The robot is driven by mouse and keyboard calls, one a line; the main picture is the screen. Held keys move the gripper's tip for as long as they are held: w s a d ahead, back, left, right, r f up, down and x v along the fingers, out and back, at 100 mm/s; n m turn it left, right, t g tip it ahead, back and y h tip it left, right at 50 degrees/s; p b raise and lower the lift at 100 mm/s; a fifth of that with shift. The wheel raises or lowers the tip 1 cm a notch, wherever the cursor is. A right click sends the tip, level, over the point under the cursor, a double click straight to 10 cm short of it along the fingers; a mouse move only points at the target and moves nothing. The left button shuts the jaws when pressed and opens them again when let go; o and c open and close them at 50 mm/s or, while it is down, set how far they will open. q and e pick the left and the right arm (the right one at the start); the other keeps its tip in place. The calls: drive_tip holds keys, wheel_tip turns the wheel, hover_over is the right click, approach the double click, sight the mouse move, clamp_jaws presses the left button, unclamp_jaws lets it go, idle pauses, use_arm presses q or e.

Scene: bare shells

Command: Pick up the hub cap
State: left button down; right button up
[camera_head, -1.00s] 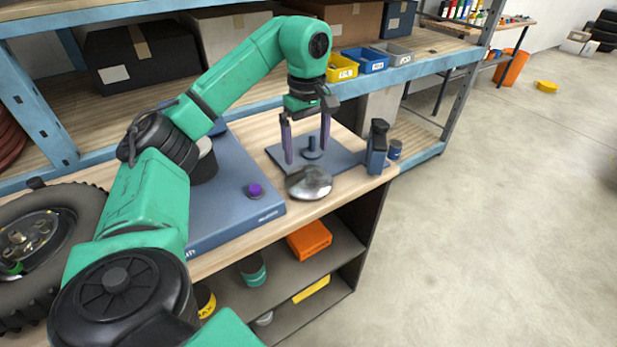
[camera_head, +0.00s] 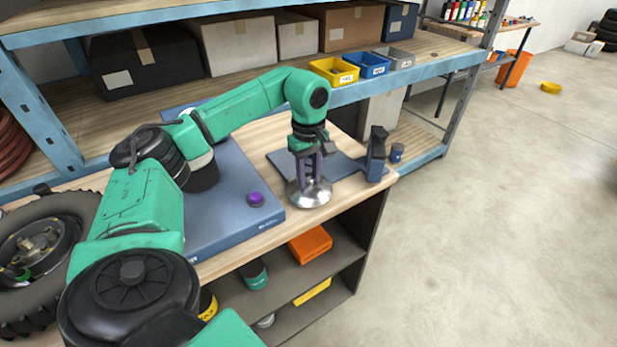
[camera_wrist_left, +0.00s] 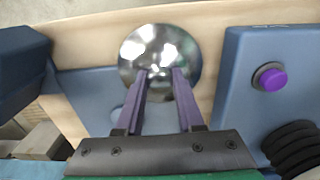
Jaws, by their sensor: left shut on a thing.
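The hub cap (camera_head: 309,196) is a shiny round metal dome. It sits on the wooden bench top near the front edge, partly against the flat blue plate. It also shows in the left wrist view (camera_wrist_left: 160,45). My left gripper (camera_head: 311,184) points down over the hub cap, its two purple fingers close together and shut on its middle. In the left wrist view the fingertips (camera_wrist_left: 162,72) meet the near middle part of the dome. The exact contact is hard to see. My right gripper is not in view.
A blue flat box (camera_head: 225,205) with a purple knob (camera_head: 255,199) lies left of the hub cap. A blue plate (camera_head: 345,166) with an upright dark blue block (camera_head: 376,155) is to the right. Shelving runs behind.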

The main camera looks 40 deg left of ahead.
use_arm(q)
drive_tip(key=shift+s+f, duration=0.1)
drive_tip(key=shift+f, duration=0.15)
